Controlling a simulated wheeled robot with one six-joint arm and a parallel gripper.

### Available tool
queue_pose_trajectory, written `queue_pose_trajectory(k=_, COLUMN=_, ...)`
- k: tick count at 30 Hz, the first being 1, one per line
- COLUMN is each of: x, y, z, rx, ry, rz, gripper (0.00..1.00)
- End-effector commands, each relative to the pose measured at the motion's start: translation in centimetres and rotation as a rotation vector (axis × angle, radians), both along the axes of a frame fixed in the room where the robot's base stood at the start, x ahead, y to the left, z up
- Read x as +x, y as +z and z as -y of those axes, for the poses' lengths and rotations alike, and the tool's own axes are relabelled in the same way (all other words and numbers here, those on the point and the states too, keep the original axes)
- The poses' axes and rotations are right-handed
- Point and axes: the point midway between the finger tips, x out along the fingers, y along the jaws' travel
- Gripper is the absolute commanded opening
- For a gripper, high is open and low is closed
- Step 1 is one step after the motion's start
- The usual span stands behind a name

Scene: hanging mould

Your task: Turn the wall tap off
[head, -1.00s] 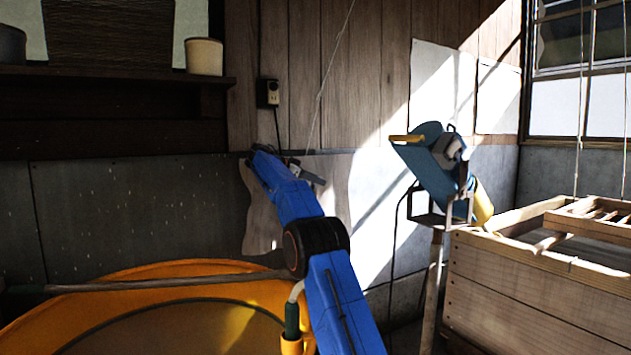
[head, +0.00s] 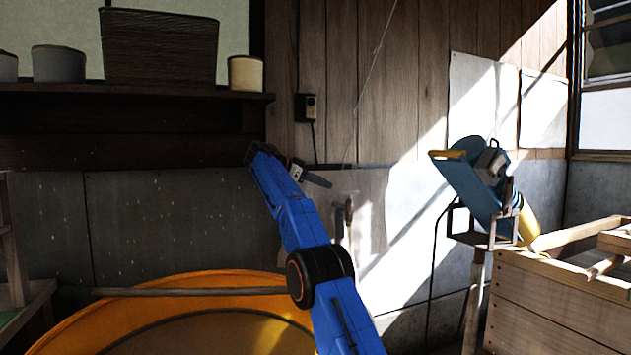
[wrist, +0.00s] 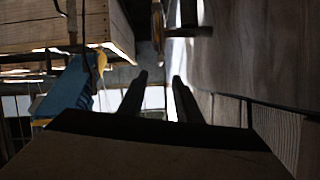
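A small, dull tap (head: 347,214) seems to stand out from the pale wall panel just right of my blue arm in the head view; its handle position is too small to tell. In the wrist view a brownish upright fitting (wrist: 157,27), perhaps the same tap, shows at the top middle, beyond the fingers. My gripper (head: 314,179) is above and left of the tap in the head view, apart from it. In the wrist view my gripper (wrist: 159,88) shows two dark fingers with a gap between them, nothing held.
A large orange tub (head: 200,285) stands below, with a pole (head: 190,291) across it. A blue machine (head: 470,180) on a stand and a wooden crate (head: 560,300) are at the right. A shelf with pots (head: 245,73) and a socket (head: 306,107) are on the wall.

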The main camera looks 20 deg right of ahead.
Motion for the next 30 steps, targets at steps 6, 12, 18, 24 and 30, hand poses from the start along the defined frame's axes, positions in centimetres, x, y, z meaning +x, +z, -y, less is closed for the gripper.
queue_pose_trajectory(k=6, x=0.0, y=0.7, z=-1.6, rx=-0.001, ry=0.0, rz=0.002, gripper=0.31)
queue_pose_trajectory(k=12, x=-0.2, y=1.0, z=-2.4, rx=0.0, ry=0.0, rz=0.001, gripper=0.31)
queue_pose_trajectory(k=18, x=-0.2, y=1.0, z=-2.5, rx=0.0, ry=0.0, rz=0.0, gripper=0.31)
queue_pose_trajectory(k=24, x=-0.3, y=1.0, z=-2.5, rx=0.0, ry=0.0, rz=0.0, gripper=0.31)
queue_pose_trajectory(k=30, x=-0.3, y=1.1, z=-2.5, rx=0.001, ry=0.002, rz=-0.001, gripper=0.31)
